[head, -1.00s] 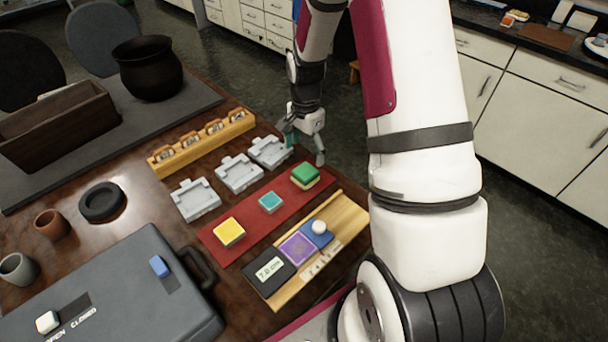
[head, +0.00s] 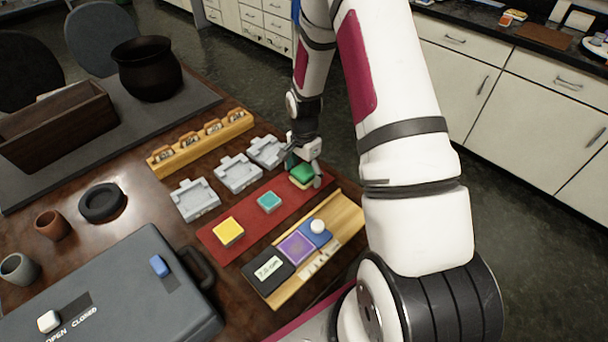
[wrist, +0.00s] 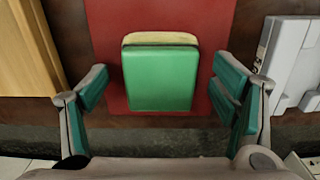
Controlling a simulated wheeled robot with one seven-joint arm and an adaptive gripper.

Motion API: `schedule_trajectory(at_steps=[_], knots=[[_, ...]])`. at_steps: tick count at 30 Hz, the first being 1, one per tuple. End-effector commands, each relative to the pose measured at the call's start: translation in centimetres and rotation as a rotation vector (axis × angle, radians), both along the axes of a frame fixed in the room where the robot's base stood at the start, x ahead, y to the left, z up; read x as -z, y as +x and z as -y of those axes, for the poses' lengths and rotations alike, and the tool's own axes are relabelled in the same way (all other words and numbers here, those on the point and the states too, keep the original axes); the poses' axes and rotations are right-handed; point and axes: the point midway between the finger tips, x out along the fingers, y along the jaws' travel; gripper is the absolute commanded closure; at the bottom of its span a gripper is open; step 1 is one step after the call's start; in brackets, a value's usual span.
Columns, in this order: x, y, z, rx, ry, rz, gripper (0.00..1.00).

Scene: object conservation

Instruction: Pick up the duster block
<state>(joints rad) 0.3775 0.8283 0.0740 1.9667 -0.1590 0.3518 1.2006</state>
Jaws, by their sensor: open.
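The duster block, a green block with a cream layer (head: 303,173), sits at the far right end of the red mat (head: 249,219). In the wrist view the green block (wrist: 160,80) lies centred between my fingers, its cream edge at the top. My gripper (head: 302,170) is around the block in the head view and partly covers it. In the wrist view my gripper (wrist: 160,92) is open, with a finger on each side and a gap between each finger and the block.
A teal block (head: 269,201) and a yellow block (head: 228,231) share the mat. Grey holders (head: 238,173) stand behind it. A wooden tray (head: 345,217) with a purple tile (head: 297,246) lies in front. A grey case (head: 120,290) is at the front left.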

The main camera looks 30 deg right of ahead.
Motion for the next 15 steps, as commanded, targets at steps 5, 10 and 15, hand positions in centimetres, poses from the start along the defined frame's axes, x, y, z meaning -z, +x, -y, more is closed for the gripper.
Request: schedule_trajectory(at_steps=[5,10,15], knots=[[-0.02,0.01,-0.01,0.0,0.0,0.0,0.54],[-0.02,0.0,-0.01,0.0,0.0,0.0,0.72],[-0.04,0.01,-0.01,0.0,0.0,0.0,0.77]])
